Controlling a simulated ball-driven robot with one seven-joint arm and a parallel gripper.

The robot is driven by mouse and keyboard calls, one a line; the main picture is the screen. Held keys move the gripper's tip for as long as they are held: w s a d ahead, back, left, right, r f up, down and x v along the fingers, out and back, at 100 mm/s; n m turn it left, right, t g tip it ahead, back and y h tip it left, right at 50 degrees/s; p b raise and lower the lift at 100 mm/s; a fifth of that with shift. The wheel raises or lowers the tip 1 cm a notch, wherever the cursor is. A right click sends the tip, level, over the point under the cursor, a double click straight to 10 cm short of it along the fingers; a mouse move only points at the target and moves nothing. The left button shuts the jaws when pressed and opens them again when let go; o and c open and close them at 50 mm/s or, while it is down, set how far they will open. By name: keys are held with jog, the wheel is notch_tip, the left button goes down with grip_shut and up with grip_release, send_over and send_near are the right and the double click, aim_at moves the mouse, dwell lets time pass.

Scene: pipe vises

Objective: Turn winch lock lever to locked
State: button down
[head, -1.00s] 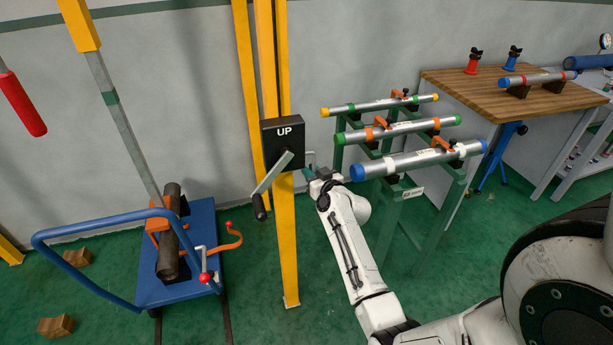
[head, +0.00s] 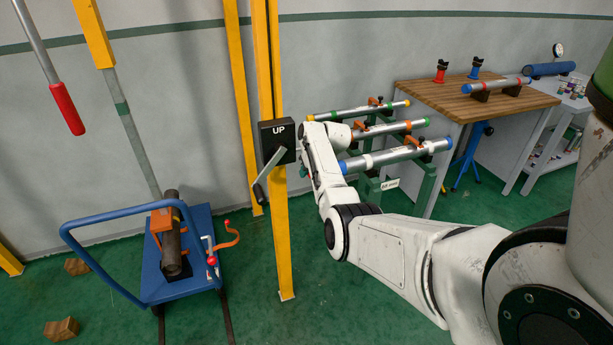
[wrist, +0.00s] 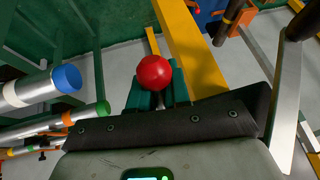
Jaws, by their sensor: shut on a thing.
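The winch is a black box marked UP (head: 277,140) on a yellow post in the head view. Its silver crank (head: 270,167) slants down left to a black grip. In the wrist view a red ball knob (wrist: 154,72), which looks like the lock lever's end, sits at the green fingertips of my gripper (wrist: 161,92). The fingers are shut on it. The rest of the lever is hidden. In the head view my gripper is just right of the post, mostly hidden by my arm, and the knob cannot be made out.
A green rack with capped pipes (head: 405,153) stands close right of my wrist. A blue trolley (head: 190,285) carrying a dark pipe (head: 171,235) stands left of the post. A wooden workbench (head: 480,100) is at the back right. Green floor is open in front of the post.

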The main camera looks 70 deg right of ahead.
jog(key=shift+s+a+r+g+y+b, duration=0.2)
jog(key=shift+s+a+r+g+y, duration=0.1)
jog(key=shift+g+y, duration=0.25)
jog(key=shift+s+a+r+g+y+b, duration=0.2)
jog(key=shift+s+a+g+y, duration=0.1)
jog(key=shift+g+y, duration=0.25)
jog(key=c, duration=1.4)
grip_release()
jog(key=shift+o, duration=1.3)
jog(key=shift+w+r, duration=0.1)
jog(key=shift+r, duration=0.1)
